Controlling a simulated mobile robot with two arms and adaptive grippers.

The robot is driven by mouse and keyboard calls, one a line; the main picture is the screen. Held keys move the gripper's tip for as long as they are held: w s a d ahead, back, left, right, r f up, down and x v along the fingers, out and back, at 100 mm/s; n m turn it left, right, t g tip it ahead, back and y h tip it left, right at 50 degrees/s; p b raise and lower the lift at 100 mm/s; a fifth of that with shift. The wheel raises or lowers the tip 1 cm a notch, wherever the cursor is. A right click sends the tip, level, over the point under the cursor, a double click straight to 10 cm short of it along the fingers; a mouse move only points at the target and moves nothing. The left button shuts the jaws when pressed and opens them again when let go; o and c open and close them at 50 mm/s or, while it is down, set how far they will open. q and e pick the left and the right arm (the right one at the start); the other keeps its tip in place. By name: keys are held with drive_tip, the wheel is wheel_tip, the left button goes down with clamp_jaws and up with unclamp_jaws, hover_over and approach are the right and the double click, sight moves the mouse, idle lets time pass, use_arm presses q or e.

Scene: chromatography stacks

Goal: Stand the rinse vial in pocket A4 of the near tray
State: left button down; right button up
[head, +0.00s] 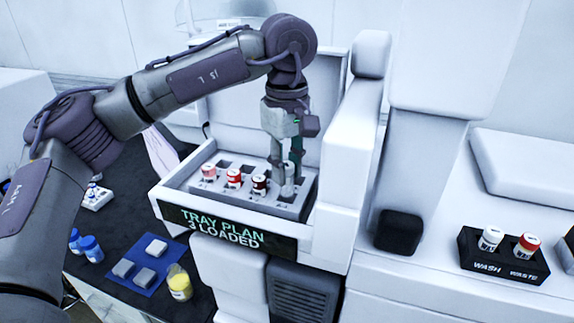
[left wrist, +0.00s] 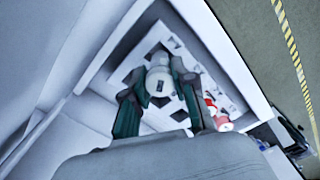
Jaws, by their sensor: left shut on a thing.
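My left gripper (head: 287,170) reaches down into the open drawer and is shut on the rinse vial (head: 288,187), a pale vial with a white-grey cap. The vial stands upright at the right end of the near row of the grey tray (head: 250,203). In the left wrist view its round cap (left wrist: 160,84) sits between the green fingers of my left gripper (left wrist: 159,95). I cannot tell whether its base is fully seated. A pink-white vial (head: 208,173), a red-capped vial (head: 233,178) and a dark-capped vial (head: 259,184) stand left of it. My right gripper is out of view.
The drawer's front display (head: 225,230) reads "TRAY PLAN 3 LOADED". A white housing wall (head: 348,150) rises close on the right. A black wash/waste holder (head: 497,268) with two vials stands far right. Blue bottles (head: 91,247) and a yellow bottle (head: 179,283) stand at lower left.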

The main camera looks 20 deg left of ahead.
use_arm(q)
drive_tip(key=shift+w+f+b, duration=0.1)
drive_tip(key=shift+f+b, duration=0.8)
drive_tip(key=shift+f, duration=0.4)
drive_tip(key=shift+f, duration=0.1)
drive_tip(key=shift+f+b, duration=0.5)
drive_tip(key=shift+b, duration=0.05)
drive_tip(key=c, duration=0.8)
unclamp_jaws()
drive_tip(key=shift+c, duration=0.2)
drive_tip(key=o, duration=0.4)
drive_tip(key=shift+r, duration=0.1)
